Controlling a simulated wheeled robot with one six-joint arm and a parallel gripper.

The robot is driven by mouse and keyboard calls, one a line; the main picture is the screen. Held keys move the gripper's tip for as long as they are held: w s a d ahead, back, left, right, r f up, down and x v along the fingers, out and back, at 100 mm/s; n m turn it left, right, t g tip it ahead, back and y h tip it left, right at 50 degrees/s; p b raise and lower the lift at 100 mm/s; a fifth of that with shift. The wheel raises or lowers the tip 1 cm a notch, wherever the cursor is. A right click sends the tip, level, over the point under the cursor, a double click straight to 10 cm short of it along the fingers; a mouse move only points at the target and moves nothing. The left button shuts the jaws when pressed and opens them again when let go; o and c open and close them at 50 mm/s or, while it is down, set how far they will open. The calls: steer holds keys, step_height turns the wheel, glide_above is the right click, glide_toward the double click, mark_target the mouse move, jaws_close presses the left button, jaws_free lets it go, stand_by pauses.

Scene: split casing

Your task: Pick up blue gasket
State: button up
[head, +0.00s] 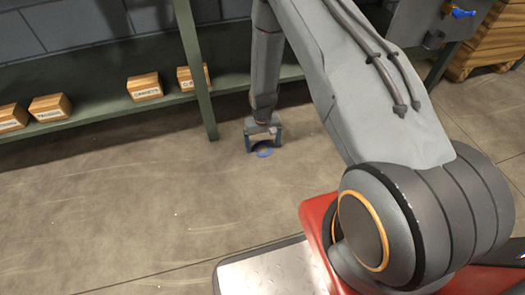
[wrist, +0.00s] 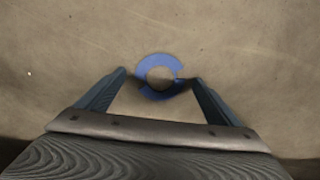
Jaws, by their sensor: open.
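The blue gasket (head: 264,153) is a small flat ring with a gap on its right side. It lies on the concrete floor and shows more fully in the wrist view (wrist: 144,66). My gripper (head: 263,146) points down at the floor right by it. In the wrist view my gripper (wrist: 159,75) is open, with a finger to each side of the ring. The right fingertip is close to the gap in the ring; I cannot tell whether it touches. Nothing is held.
A low green shelf (head: 100,113) runs behind, with a green post (head: 196,70). Small labelled wooden boxes (head: 144,86) stand on it. Wooden crates (head: 483,48) are at the far right. The floor (head: 120,200) to the left is clear.

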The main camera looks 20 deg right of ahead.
steer(key=shift+f, duration=0.1)
stand_by(0.4)
steer(key=c, duration=1.2)
step_height(320, 180, up, 99)
steer(key=p, duration=5.7)
